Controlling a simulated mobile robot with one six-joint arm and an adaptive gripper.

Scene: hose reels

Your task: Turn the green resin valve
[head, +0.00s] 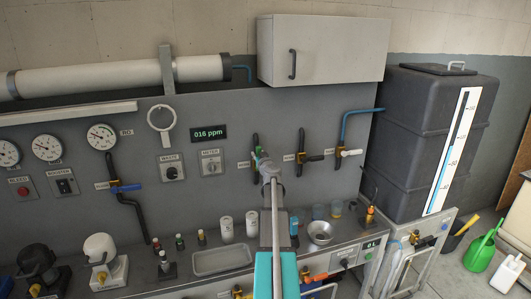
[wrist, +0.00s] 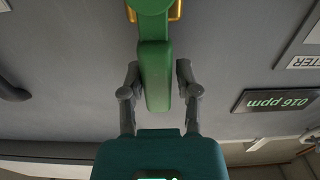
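The green resin valve's handle (wrist: 154,75) runs down the middle of the wrist view, with a brass part (wrist: 175,10) behind its upper end. My gripper (wrist: 158,75) has one finger on each side of the handle. The fingers stand apart, with a small gap showing beside the handle, wider on the right. In the head view my gripper (head: 268,162) is at the wall panel and covers most of the valve. Only a bit of green handle (head: 262,154) shows above it, beside a dark vertical pipe (head: 255,142).
To the right are a valve with a dark and brass body (head: 301,158) and a white-handled valve (head: 345,152). A blue-handled valve (head: 126,187) is to the left. A display (head: 209,134) reads 016 ppm. A bench with a tray (head: 222,261), cups and a bowl (head: 320,232) lies below.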

